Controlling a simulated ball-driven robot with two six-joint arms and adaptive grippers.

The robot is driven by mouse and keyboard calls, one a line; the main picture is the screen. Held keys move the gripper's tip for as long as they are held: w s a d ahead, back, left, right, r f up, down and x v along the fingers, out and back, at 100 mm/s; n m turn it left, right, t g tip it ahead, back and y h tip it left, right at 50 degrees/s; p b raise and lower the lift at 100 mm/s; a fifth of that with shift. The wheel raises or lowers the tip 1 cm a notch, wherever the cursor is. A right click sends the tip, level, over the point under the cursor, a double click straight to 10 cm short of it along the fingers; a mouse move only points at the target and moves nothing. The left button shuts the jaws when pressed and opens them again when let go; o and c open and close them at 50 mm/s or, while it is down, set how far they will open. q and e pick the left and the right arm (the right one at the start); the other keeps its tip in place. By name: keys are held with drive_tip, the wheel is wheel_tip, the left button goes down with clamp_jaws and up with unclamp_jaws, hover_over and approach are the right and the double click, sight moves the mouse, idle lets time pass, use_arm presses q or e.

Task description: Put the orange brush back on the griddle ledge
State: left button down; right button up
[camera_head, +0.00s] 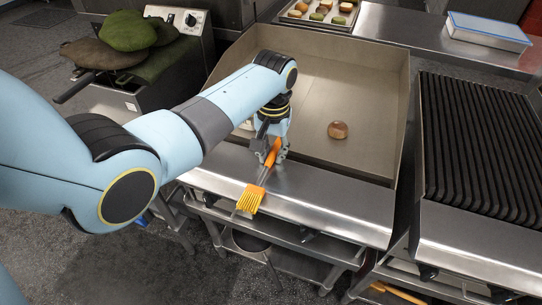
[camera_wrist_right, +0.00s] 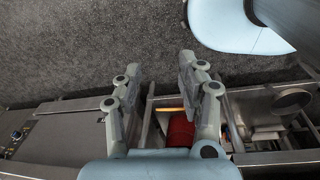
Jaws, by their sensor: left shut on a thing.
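The orange brush (camera_head: 250,199) has an orange handle, a metal neck and yellow-orange bristles. My left gripper (camera_head: 274,155) is shut on its handle, with the bristle end pointing down and toward the front. The brush is at the steel griddle ledge (camera_head: 325,203), its bristles near the ledge's front edge. I cannot tell whether it touches the ledge. The gripper's far side is partly hidden by my left arm. In the right wrist view my right gripper (camera_wrist_right: 160,68) is open, its fingers apart with nothing between them, above the floor and a steel frame.
A round brown patty (camera_head: 338,130) lies on the griddle plate (camera_head: 372,85), which has raised walls. A black grill grate (camera_head: 480,140) is at the right. Green and brown pads (camera_head: 126,32) rest at the left. A food tray (camera_head: 320,14) stands behind. The ledge's right part is clear.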

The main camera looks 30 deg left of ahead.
use_arm(q)
drive_tip(key=shift+r, duration=0.1)
drive_tip(key=c, duration=1.5)
unclamp_jaws()
drive_tip(key=shift+c, duration=0.2)
drive_tip(key=o, duration=0.4)
use_arm(e)
drive_tip(key=shift+w+a, duration=0.25)
drive_tip(key=shift+w, duration=0.1)
use_arm(q)
wheel_tip(320, 180, up, 12)
drive_tip(key=shift+d, duration=0.15)
use_arm(e)
drive_tip(key=shift+w+a+r, duration=0.15)
drive_tip(key=shift+w+r, duration=0.05)
